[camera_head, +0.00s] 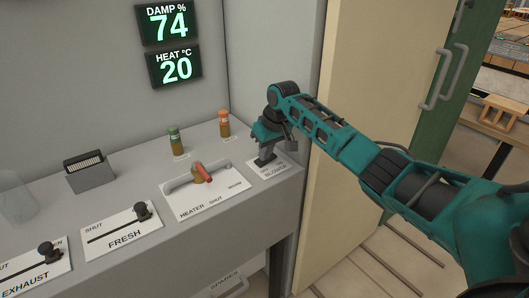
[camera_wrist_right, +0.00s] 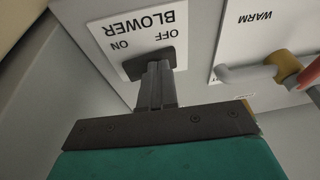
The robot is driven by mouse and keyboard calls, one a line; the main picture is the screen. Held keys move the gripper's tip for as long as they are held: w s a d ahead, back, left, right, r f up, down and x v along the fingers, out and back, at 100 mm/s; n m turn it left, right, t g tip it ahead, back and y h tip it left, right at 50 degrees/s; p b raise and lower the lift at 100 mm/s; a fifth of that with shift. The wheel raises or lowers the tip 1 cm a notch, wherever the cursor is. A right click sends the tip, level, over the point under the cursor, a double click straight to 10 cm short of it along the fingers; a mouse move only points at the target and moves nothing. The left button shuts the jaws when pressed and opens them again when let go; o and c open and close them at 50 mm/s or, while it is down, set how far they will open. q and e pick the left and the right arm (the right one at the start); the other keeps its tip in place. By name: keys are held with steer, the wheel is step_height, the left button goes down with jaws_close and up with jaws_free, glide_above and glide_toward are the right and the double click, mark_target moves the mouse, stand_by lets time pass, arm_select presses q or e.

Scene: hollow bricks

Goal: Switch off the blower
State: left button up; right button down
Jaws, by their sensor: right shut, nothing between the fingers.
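The blower switch plate (camera_head: 273,172) is at the right end of the grey counter in the head view. In the right wrist view the plate (camera_wrist_right: 118,38) reads BLOWER, OFF and ON, upside down. My right gripper (camera_head: 264,160) is over the plate, pointing down. In the wrist view its fingers (camera_wrist_right: 157,68) are shut together, with the tips at the dark switch housing (camera_wrist_right: 168,58) beside the words. The fingers hide most of the switch, so its position cannot be told. My left gripper is not in view.
Left of the plate is the heater panel (camera_head: 215,200) with a red-tipped lever (camera_head: 202,173). Green-capped (camera_head: 175,141) and orange-capped (camera_head: 224,123) bottles stand behind it. FRESH (camera_head: 122,229) and EXHAUST (camera_head: 35,268) sliders are further left. Displays (camera_head: 167,22) read damp 74, heat 20.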

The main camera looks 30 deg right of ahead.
steer(key=shift+d+r, duration=0.15)
steer(key=shift+d, duration=0.35)
steer(key=shift+w+r, duration=0.1)
steer(key=shift+r, duration=0.1)
steer(key=s+a+r, duration=0.3)
steer(key=r, duration=0.9)
steer(key=shift+s+r, duration=0.15)
steer(key=shift+r, duration=0.2)
steer(key=shift+a, duration=0.1)
